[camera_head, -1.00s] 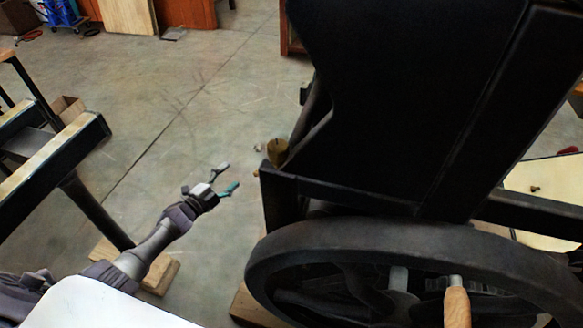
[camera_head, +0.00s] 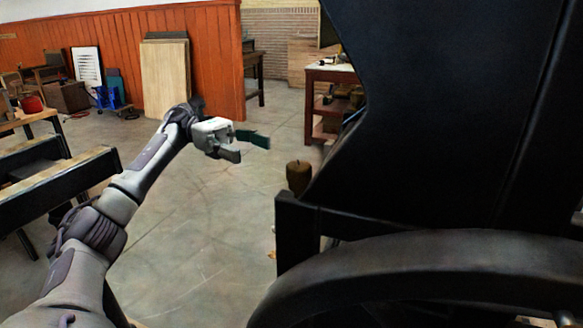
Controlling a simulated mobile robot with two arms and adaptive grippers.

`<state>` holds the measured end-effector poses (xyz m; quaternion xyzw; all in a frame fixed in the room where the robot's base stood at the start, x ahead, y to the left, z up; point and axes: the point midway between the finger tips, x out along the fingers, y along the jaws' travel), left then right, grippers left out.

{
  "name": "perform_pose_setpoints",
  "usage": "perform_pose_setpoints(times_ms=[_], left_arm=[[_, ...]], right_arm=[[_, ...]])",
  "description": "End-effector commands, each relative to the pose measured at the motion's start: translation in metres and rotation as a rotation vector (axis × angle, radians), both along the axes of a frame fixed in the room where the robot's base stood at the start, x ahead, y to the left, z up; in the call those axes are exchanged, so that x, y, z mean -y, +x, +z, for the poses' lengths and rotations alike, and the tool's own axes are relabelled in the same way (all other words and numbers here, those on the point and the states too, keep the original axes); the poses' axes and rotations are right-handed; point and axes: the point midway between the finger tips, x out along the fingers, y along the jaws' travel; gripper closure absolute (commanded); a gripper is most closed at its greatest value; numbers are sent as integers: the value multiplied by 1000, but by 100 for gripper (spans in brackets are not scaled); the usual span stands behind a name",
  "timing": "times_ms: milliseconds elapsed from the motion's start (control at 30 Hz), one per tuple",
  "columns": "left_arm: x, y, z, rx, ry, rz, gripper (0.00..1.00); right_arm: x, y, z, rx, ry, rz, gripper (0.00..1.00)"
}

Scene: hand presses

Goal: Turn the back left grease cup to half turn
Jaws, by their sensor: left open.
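A brown, brass-looking grease cup (camera_head: 298,177) stands upright on the left corner of the black press frame (camera_head: 296,232). It is the only grease cup that I can make out, and I cannot tell whether it is the back left one. My left gripper (camera_head: 250,148) is open and empty, up and to the left of the cup in the picture. One finger shows a dark green pad. The gripper does not touch the cup. My right gripper is not in view.
A large flywheel (camera_head: 430,262) and a tall black plate (camera_head: 430,120) fill the right side. A dark wooden bench (camera_head: 45,180) stands at left. A red table (camera_head: 330,76) stands behind. Bare floor (camera_head: 200,235) lies left of the press.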

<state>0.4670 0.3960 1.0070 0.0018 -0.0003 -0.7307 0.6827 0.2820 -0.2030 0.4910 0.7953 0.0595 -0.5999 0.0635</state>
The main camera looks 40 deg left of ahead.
Motion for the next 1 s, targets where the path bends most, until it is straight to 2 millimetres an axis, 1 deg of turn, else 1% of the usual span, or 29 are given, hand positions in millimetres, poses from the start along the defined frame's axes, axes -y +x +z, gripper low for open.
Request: perform_pose_setpoints(times_ms=[33, 200, 300, 433, 600, 900, 967, 1000], left_arm=[[11, -2, -2, -3, 4, -4, 34], [48, -4, -2, -4, 2, -4, 34], [67, -5, -1, -3, 0, -4, 34], [86, -6, 0, -2, -1, -3, 34], [98, -6, -1, -3, -2, 0, 34], [100, -6, 0, -3, -3, 1, 34], [100, -6, -1, -3, -3, 1, 42], [100, -6, -1, -3, -3, 1, 48]], right_arm=[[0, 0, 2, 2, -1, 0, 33], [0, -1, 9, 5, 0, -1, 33], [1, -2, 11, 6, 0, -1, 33], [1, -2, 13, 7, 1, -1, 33], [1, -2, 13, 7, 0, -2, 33], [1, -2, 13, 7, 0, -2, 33], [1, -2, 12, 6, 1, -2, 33], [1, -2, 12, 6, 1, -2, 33]])
